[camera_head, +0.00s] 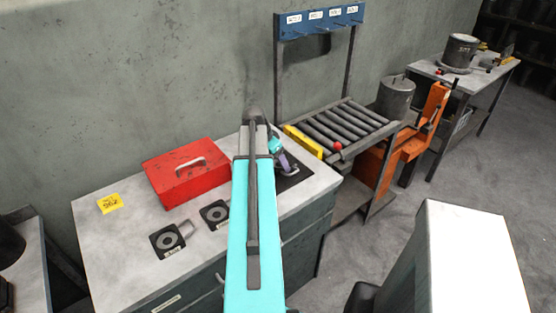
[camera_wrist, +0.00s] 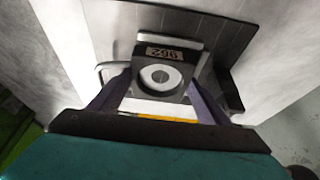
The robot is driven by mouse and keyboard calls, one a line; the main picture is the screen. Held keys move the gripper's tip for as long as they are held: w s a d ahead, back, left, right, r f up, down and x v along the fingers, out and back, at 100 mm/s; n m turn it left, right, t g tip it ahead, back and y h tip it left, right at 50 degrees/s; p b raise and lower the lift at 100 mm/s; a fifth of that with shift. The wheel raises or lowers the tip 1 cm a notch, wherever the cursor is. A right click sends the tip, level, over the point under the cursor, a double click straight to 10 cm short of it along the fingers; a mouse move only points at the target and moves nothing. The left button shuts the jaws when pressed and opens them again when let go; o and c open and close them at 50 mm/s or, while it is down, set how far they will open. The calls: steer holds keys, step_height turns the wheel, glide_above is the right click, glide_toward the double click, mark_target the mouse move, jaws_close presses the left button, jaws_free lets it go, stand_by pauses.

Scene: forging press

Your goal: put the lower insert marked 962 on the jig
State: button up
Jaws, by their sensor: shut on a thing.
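The lower insert (camera_wrist: 163,76), a dark square block with a pale ring and dark centre, shows in the wrist view. Its label is upside down and appears to read 962. My gripper (camera_head: 281,160) is shut on this insert, with a purple finger at each side. The dark jig plate (camera_head: 296,181) lies on the bench under my gripper in the head view, and a dark plate with a raised edge (camera_wrist: 232,92) shows behind the insert in the wrist view. I cannot tell whether the insert touches the plate. My arm hides part of the area.
Two other ringed inserts with handles (camera_head: 167,239) (camera_head: 214,214) lie on the bench (camera_head: 120,255). A yellow 962 card (camera_head: 110,203) and a red box (camera_head: 187,171) are also there. A roller rack (camera_head: 345,128) with a red knob (camera_head: 337,146) stands right of the jig.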

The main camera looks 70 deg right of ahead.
steer(key=o, duration=2.1)
steer(key=shift+a+f, duration=0.1)
steer(key=shift+w, duration=0.1)
steer(key=shift+w+r, duration=0.1)
steer(key=shift+r, duration=0.3)
steer(key=shift+b+v, duration=1.3)
steer(key=shift+v, duration=4.45)
steer(key=shift+a, duration=0.1)
